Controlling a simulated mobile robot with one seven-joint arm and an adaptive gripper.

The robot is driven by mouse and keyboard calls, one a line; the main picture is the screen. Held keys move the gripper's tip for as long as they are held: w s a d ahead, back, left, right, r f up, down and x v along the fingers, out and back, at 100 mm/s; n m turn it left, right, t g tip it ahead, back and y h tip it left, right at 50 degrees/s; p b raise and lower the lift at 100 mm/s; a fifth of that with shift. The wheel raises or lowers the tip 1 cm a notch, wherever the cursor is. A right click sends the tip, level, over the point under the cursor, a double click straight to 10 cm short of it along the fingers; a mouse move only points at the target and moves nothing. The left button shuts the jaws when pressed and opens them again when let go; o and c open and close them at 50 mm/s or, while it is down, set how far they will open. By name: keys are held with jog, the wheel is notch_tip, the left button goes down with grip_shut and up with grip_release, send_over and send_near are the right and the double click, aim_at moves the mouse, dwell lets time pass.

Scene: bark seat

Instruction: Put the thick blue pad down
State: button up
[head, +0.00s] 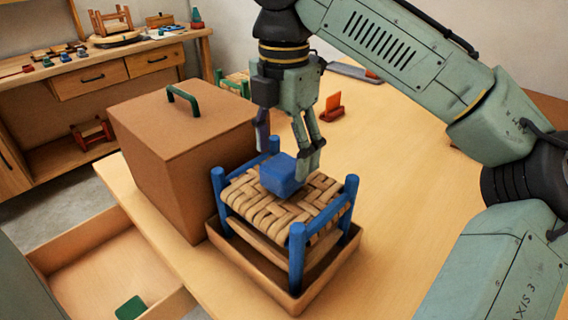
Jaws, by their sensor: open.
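The thick blue pad (283,175) rests on the woven bark seat (262,205) of a small stool with blue posts (297,258). The stool stands in a shallow brown tray (345,262) on the table. My gripper (290,152) points down just above the seat at its back. It is open. One finger is at the right edge of the pad, and the other is to the left and behind it. I cannot tell whether the right finger touches the pad.
A brown box (185,150) with a green handle stands close left of the stool. An orange-red object (333,107) lies behind it. An open drawer (110,265) with a green piece is at lower left. The table (395,160) is clear to the right. A workbench (105,75) stands behind.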

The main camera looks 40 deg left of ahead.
aim_at(284, 163)
notch_tip(284, 163, up, 9)
jog(key=p, duration=0.1)
dwell(0.4)
